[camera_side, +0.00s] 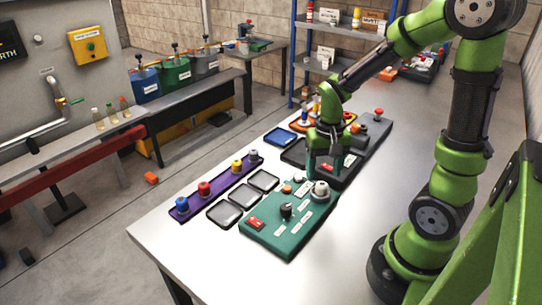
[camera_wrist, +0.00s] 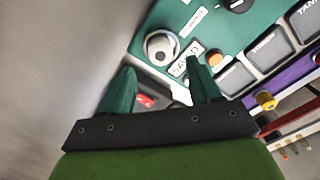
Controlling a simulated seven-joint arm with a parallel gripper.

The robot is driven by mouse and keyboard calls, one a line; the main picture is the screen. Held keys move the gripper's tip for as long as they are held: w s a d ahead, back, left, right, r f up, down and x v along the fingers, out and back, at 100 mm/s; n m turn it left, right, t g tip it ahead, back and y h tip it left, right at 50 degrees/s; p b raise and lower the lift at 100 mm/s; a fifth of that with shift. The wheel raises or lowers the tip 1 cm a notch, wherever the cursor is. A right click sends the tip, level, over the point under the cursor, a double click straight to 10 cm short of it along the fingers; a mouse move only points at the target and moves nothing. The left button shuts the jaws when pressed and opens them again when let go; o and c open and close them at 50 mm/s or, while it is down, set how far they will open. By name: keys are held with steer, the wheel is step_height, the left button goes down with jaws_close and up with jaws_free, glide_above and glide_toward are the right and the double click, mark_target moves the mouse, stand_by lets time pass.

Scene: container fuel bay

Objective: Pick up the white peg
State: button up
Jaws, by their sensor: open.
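The white peg (camera_side: 253,156) appears as a pale peg at the far end of the purple rack (camera_side: 218,187) in the side view. Yellow (camera_side: 237,166), red (camera_side: 204,188) and blue (camera_side: 182,203) pegs stand in the same rack. The wrist view shows the yellow peg (camera_wrist: 266,101) and part of the rack (camera_wrist: 292,69); I cannot make out the white peg there. My gripper (camera_side: 324,165) is to the right of the rack, over the table by the green panel's far edge. In the wrist view its fingers (camera_wrist: 162,90) are apart, with nothing held between them.
The green panel (camera_side: 262,229) carries a large pale knob (camera_side: 320,191) close to my gripper and a black knob (camera_side: 286,210). Several dark trays (camera_side: 224,213) lie between panel and rack. A blue tray (camera_side: 280,138) is farther back. The table's front left is clear.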

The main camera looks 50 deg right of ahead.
mark_target(322, 184)
steer(key=f, duration=0.4)
steer(key=shift+s+a+f, duration=0.1)
steer(key=shift+s+a, duration=0.05)
steer(key=shift+a, duration=0.1)
steer(key=shift+c, duration=0.4)
